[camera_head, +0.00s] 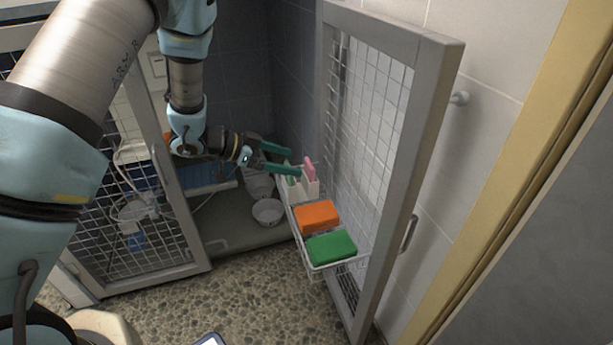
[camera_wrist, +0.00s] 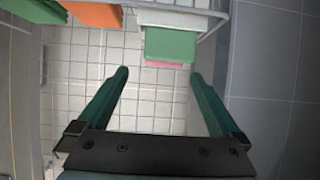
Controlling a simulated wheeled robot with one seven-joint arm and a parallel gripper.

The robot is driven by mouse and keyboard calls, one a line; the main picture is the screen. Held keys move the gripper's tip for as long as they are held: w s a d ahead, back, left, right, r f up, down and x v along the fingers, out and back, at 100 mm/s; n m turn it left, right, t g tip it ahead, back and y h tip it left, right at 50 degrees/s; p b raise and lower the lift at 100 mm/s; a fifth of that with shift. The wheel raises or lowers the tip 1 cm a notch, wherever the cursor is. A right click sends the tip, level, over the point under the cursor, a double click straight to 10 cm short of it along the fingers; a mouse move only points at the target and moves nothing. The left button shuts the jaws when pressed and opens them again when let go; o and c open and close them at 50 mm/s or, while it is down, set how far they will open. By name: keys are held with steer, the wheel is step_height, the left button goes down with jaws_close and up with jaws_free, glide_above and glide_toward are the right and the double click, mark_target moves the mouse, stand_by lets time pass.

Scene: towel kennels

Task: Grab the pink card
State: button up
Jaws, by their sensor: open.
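The pink card (camera_head: 309,168) stands upright in a white holder (camera_head: 304,189) at the back of a wire shelf on the open mesh door. In the wrist view a pink strip (camera_wrist: 165,65) shows just beyond a green piece (camera_wrist: 170,45), which hides most of it. My gripper (camera_head: 295,160) has long green fingers and is open, its tips close to the left of the card in the head view. In the wrist view my gripper (camera_wrist: 159,75) has an empty gap, and the pink strip lies between the fingertip lines. Contact cannot be told.
An orange block (camera_head: 317,216) and a green block (camera_head: 331,247) lie on the wire shelf (camera_head: 322,268) in front of the holder. The mesh door (camera_head: 385,150) stands close on the right. Pebbled floor below is mostly clear.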

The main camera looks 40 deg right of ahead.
mark_target(307, 165)
steer(key=x, duration=0.2)
steer(key=b+x, duration=0.1)
steer(key=x, duration=0.4)
steer(key=shift+w+d+f+b, duration=0.25)
steer(key=shift+d+f+b, duration=0.05)
steer(key=shift+d+b, duration=0.05)
steer(key=c, duration=1.3)
steer(key=shift+o, duration=0.2)
steer(key=shift+r, duration=0.15)
